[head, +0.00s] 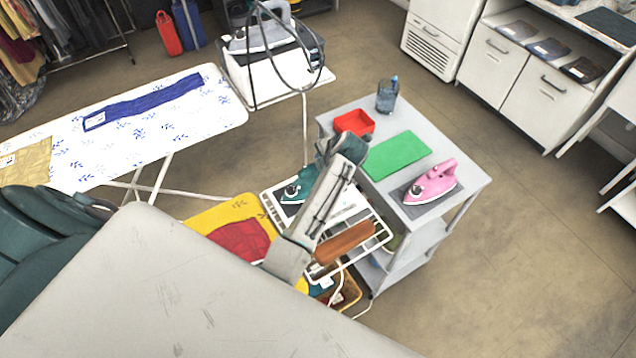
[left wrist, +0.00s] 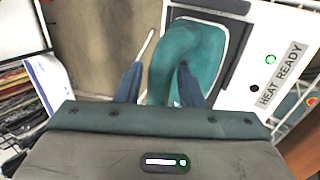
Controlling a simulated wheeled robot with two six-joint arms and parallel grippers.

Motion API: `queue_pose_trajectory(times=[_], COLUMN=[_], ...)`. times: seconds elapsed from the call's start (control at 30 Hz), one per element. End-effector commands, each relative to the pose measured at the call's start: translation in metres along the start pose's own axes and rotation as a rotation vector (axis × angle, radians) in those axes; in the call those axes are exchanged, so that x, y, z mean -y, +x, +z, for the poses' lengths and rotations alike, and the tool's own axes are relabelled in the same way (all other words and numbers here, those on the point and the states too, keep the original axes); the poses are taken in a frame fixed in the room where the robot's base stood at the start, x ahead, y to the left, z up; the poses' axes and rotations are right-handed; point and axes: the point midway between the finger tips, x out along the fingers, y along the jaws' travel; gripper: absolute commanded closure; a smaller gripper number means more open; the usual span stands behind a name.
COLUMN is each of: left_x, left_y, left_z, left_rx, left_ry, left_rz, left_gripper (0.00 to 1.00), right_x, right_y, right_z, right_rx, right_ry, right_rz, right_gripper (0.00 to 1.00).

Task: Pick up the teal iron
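The teal iron (head: 292,191) rests on a white-topped stand left of the grey cart, partly hidden behind my arm. In the left wrist view the teal iron (left wrist: 188,52) shows close up, with its curved handle reaching down toward my fingers. My left gripper (left wrist: 159,83) is open, with its two dark blue fingers on either side of the lower handle. A gap shows between the left finger and the handle; the right finger overlaps the handle, and I cannot tell if they touch. My left fingertips are hidden in the head view. My right gripper is not in view.
The grey cart (head: 470,190) holds a pink iron (head: 432,184), a green mat (head: 397,155), a red tray (head: 354,122) and a bottle (head: 387,95). A white panel marked HEAT READY (left wrist: 280,75) lies beside the iron. An ironing board (head: 200,130) stands left. Floor at right is clear.

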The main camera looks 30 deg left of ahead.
Motion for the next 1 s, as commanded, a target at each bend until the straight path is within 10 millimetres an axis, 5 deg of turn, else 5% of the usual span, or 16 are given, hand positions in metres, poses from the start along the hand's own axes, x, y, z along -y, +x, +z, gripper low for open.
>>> queue_pose_trajectory(times=[0.13,0.4,0.6,1.0], left_x=[0.002,0.0,0.0,-0.004], left_y=[0.025,0.027,0.027,0.024], left_z=[-0.001,0.0,0.0,0.002], left_rx=[-0.001,0.0,0.0,0.004], left_ry=[0.0,-0.001,-0.001,0.001], left_rz=[0.002,0.0,0.001,0.003], left_gripper=[0.66,0.66,1.0,1.0], right_x=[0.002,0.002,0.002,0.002], right_y=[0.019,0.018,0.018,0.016], right_z=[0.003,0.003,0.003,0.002], right_rx=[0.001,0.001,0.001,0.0], right_ry=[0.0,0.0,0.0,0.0], right_rz=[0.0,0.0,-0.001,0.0], right_gripper=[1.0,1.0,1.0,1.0])
